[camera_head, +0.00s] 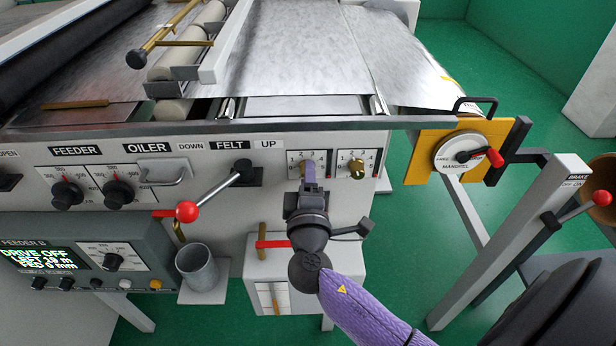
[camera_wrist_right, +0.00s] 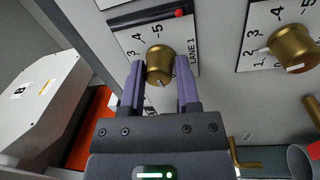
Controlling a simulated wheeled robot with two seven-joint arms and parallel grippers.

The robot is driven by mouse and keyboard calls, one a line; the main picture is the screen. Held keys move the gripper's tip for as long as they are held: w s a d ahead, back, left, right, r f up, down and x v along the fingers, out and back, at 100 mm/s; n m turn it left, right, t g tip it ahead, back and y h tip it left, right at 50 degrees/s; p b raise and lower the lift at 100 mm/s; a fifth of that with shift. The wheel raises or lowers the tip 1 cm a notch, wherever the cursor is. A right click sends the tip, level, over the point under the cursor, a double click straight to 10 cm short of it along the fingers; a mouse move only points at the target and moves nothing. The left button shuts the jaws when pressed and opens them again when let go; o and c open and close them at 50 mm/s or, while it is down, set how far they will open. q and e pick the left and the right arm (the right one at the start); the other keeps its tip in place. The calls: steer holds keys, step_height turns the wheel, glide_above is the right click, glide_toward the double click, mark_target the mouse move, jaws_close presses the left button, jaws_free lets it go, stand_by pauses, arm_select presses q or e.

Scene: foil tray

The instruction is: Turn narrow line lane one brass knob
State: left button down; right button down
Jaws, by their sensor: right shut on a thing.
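The lane one brass knob (camera_wrist_right: 160,66) sits on a white dial plate marked LANE 1 (camera_wrist_right: 187,52) with a number scale. My right gripper (camera_wrist_right: 158,82) is shut on this knob, one purple finger on each side. In the head view my right gripper (camera_head: 309,174) reaches up to the front panel and mostly hides this knob. A light mark shows on the knob's lower face; its exact setting is hard to read. A second brass knob (camera_head: 357,168) on its own dial is to the right, also in the wrist view (camera_wrist_right: 292,47). My left gripper is out of view.
A red-tipped felt lever (camera_head: 187,211) and a grey cup (camera_head: 197,265) are left of my right arm. A mandrel dial with red handle (camera_head: 494,157) is at right. A white box with red-handled lever (camera_head: 272,244) is just below the gripper.

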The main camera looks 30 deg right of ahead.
steer(key=shift+c, duration=1.6)
jaws_free()
steer(key=r+v, duration=0.1)
steer(key=v, duration=0.8)
steer(key=shift+s+a+f+b, duration=0.25)
steer(key=shift+s+f+b, duration=0.15)
steer(key=shift+f, duration=0.1)
